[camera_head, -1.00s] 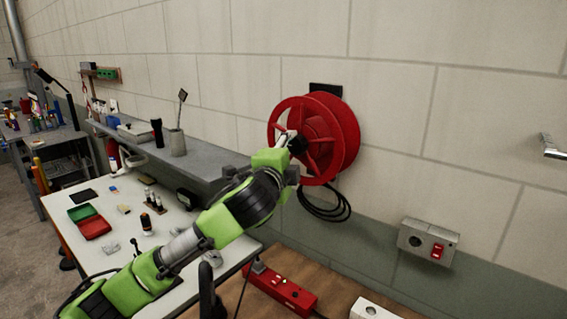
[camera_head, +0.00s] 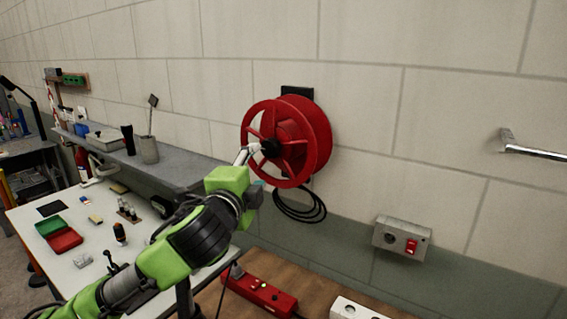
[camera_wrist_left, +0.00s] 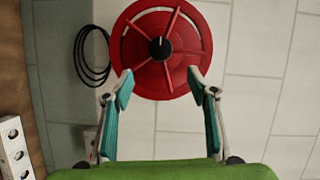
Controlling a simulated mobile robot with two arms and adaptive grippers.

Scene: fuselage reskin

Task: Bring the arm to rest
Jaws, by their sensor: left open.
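My left arm comes in from the lower left in the head view, and its gripper (camera_head: 250,156) is up by the red reel (camera_head: 318,140) on the wall. In the left wrist view the gripper (camera_wrist_left: 158,90) is open, with its two teal-padded fingers spread and nothing between them. The red reel (camera_wrist_left: 188,50) with its black hub shows straight ahead beyond the fingertips. Whether the fingers touch the reel cannot be told. My right gripper is not in view.
A black cable coil (camera_head: 300,205) hangs below the reel. A grey switch box (camera_head: 402,238) and a metal rail (camera_head: 540,152) are on the wall. A shelf (camera_head: 185,172) and a white table (camera_head: 75,222) with small items lie left. A red power strip (camera_head: 262,296) lies below.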

